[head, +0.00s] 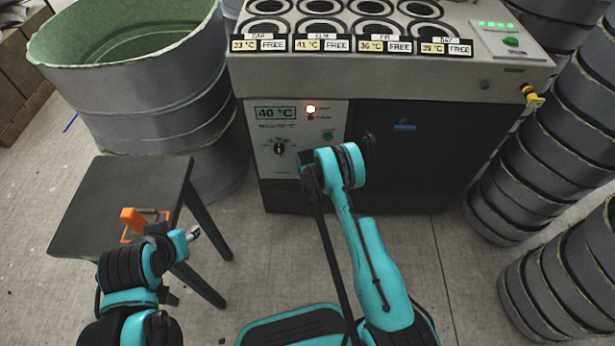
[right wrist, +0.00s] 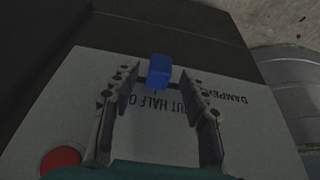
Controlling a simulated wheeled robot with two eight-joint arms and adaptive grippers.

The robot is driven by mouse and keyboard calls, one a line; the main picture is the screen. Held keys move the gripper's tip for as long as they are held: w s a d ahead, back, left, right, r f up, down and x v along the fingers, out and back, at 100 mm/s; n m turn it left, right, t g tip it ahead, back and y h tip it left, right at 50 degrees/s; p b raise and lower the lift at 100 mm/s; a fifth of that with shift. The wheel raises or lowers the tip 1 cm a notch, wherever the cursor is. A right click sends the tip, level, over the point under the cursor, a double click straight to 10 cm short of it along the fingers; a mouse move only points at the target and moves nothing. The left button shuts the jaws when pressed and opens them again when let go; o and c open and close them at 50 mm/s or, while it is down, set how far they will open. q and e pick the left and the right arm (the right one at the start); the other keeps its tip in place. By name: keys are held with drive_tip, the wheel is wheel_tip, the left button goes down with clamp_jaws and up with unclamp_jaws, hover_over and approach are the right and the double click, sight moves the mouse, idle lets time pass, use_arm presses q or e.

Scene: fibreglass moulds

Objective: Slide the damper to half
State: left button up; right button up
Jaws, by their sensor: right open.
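In the right wrist view, a blue block-shaped damper tab (right wrist: 158,72) stands at the edge of a pale plate (right wrist: 75,110) lettered "DAMPER" and "HALF". My right gripper (right wrist: 160,82) is open, with one finger on each side of the tab and gaps between. In the head view, my right gripper (head: 368,143) is near the oven front, mostly hidden by its own wrist. A blue tab (head: 404,127) shows on the dark oven front to its right; I cannot tell whether it is the same tab. My left gripper (head: 194,233) is beside the stool; its jaw state is unclear.
The oven's control panel (head: 285,150) reads 40 °C and has a dial. A dark stool (head: 95,195) with an orange object (head: 133,219) stands at left. A large mould (head: 130,95) is behind it. Stacked moulds (head: 545,165) crowd the right.

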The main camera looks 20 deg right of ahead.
drive_tip(key=v, duration=1.1)
drive_tip(key=shift+s+r, duration=0.2)
drive_tip(key=s+r+n+t, duration=0.1)
drive_tip(key=s+r, duration=0.3)
drive_tip(key=r, duration=0.5)
drive_tip(key=s+r, duration=0.4)
drive_tip(key=r, duration=0.5)
drive_tip(key=s+r+n+t, duration=0.1)
drive_tip(key=s+r, duration=0.3)
drive_tip(key=r, duration=0.5)
drive_tip(key=s+a+r, duration=0.1)
drive_tip(key=s+r, duration=0.1)
drive_tip(key=s, duration=0.8)
drive_tip(key=s+a+r+n+t+y, duration=0.1)
drive_tip(key=s+r, duration=0.2)
drive_tip(key=s, duration=0.8)
drive_tip(key=shift+r, duration=0.3)
